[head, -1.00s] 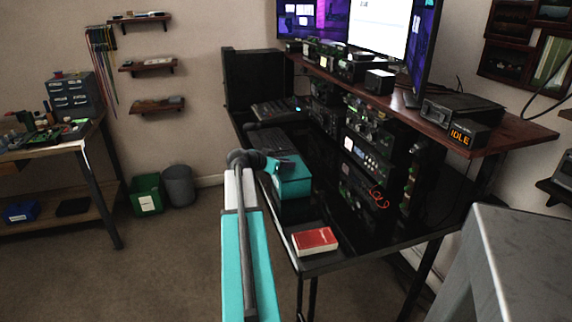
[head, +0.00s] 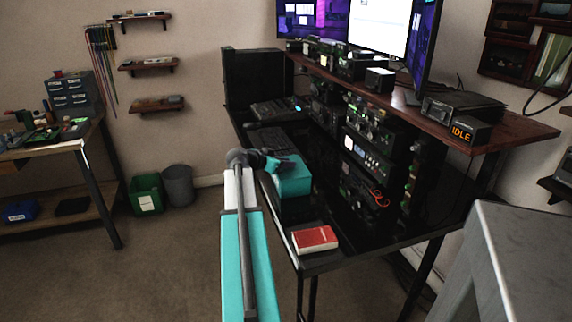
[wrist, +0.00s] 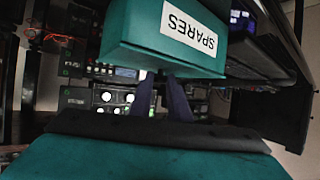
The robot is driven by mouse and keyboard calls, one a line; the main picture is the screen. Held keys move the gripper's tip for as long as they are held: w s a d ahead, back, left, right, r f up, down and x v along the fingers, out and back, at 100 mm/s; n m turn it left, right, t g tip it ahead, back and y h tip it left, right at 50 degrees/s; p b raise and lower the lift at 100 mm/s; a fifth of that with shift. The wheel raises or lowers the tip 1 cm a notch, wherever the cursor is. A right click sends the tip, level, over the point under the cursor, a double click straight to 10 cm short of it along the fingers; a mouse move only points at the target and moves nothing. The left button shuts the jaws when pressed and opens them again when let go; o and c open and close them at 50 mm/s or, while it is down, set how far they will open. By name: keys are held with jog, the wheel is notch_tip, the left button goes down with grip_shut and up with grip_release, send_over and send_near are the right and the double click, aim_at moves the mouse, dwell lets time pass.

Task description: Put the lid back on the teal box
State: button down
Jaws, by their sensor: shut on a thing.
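The teal box (head: 292,180) stands on the near part of the black desk in the head view. In the wrist view it shows at the top, upside down, with a white SPARES label (wrist: 189,30). My gripper (head: 284,163) is at its upper left edge in the head view. In the wrist view its two dark fingers (wrist: 163,92) reach to the labelled teal shape. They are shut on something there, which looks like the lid. The seam between lid and box is not visible, and I cannot tell whether the lid is seated.
A red book-like box (head: 315,239) lies near the desk's front corner. A keyboard (head: 270,140) is behind the teal box. Radio units (head: 362,155) stand at its right under a wooden shelf (head: 512,132). A grey metal surface (head: 530,240) is at the near right.

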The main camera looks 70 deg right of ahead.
dwell(0.3)
jog(key=c, duration=1.6)
grip_release()
jog(key=v, duration=1.3)
jog(key=shift+w+a+r+b, duration=0.15)
jog(key=shift+a+r+b, duration=0.05)
jog(key=shift+a+b, duration=0.15)
